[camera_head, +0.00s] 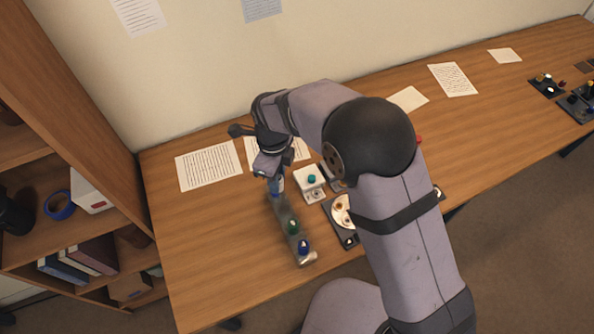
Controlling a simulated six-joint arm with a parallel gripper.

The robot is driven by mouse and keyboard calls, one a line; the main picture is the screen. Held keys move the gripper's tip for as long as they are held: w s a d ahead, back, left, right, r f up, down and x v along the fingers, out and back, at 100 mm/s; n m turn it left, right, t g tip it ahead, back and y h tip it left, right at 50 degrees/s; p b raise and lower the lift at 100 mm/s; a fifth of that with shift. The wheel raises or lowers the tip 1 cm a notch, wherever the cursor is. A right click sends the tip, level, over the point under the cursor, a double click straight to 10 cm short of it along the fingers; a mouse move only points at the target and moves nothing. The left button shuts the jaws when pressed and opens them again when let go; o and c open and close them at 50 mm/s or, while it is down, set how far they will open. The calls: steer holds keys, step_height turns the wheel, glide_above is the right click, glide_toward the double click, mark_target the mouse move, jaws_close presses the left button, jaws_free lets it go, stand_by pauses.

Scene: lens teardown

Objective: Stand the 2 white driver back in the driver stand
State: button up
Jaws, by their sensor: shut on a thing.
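The driver stand (284,212) is a narrow grey bar on the table, left of centre. It runs from just below my gripper down to the right. A green-handled driver (292,227) and a blue-handled driver (304,246) stand in it toward the near end. My gripper (274,178) is above the far end of the stand, pointing down. It is shut on a small pale and blue piece (277,188), which looks like the driver. Its lower part blends with the stand, so I cannot tell whether it is seated. No marking on it is readable.
A white block with a teal knob (311,179) stands close right of the stand. Paper sheets (208,166) lie at the back. The table's left part is clear.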

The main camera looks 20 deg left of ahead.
steer(key=shift+s+d+f+m, duration=0.2)
steer(key=shift+s+d+m, duration=0.4)
steer(key=shift+s+d, duration=0.15)
steer(key=shift+s+d+f+m, duration=0.1)
steer(key=shift+d+f+m, duration=0.1)
steer(key=shift+m, duration=0.5)
steer(key=shift+f, duration=0.1)
steer(key=shift+f+b, duration=1.75)
steer(key=shift+f, duration=0.35)
steer(key=shift+f, duration=0.25)
steer(key=shift+f+b, duration=1.2)
steer(key=shift+f, duration=0.55)
steer(key=shift+f, duration=0.4)
